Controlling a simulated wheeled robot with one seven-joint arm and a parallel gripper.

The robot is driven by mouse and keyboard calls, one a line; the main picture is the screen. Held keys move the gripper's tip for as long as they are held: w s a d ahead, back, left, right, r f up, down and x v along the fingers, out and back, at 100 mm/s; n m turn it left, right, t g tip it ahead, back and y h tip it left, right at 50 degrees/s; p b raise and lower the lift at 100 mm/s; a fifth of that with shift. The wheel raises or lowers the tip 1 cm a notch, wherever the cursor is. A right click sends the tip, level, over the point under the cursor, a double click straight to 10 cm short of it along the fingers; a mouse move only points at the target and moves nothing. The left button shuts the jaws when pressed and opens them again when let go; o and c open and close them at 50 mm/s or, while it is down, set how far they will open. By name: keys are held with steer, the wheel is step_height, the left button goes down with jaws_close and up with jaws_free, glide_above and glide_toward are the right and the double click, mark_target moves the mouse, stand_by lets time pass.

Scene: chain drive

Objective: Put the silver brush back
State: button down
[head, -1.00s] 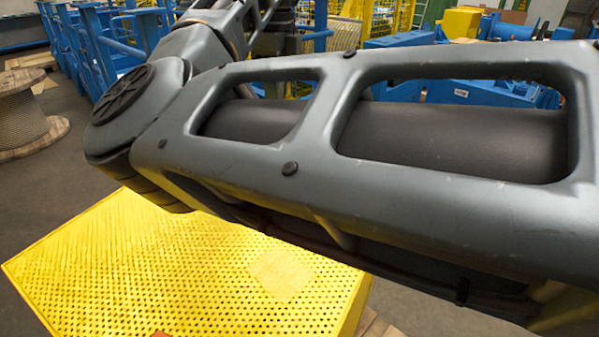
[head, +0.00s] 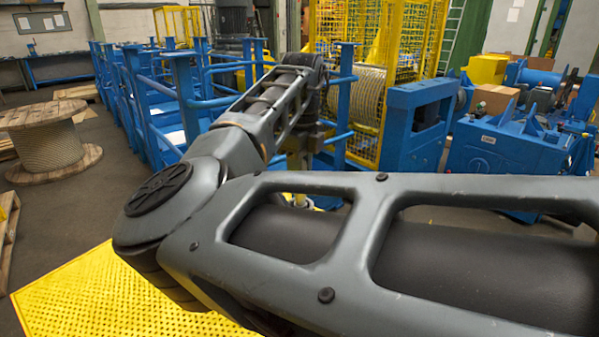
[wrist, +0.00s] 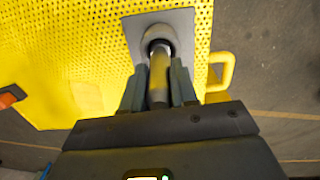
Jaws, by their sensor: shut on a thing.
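My gripper (wrist: 158,88) is shut on a slim, dull grey-brown handle (wrist: 158,72), seen end-on between the two dark fingers in the wrist view. I take it to be the silver brush. Its far end meets a rounded dark part with a pale centre (wrist: 157,44), over a grey square plate (wrist: 186,24) on the yellow perforated platform (wrist: 80,45). I cannot tell whether the brush touches the plate or is above it. In the head view my arm crosses the picture, and the fingers and brush cannot be made out.
A yellow loop handle (wrist: 226,72) stands at the platform's right edge in the wrist view. An orange and black thing (wrist: 12,96) lies at the left. In the head view, blue railings (head: 150,95), a cable drum (head: 45,140) and blue machinery (head: 510,155) surround the area.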

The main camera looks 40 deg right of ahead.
steer(key=shift+f, duration=0.2)
steer(key=c, duration=0.9)
jaws_free()
step_height(320, 180, up, 12)
steer(key=shift+s+r+b, duration=0.15)
steer(key=shift+b, duration=0.25)
steer(key=shift+s+d, duration=0.1)
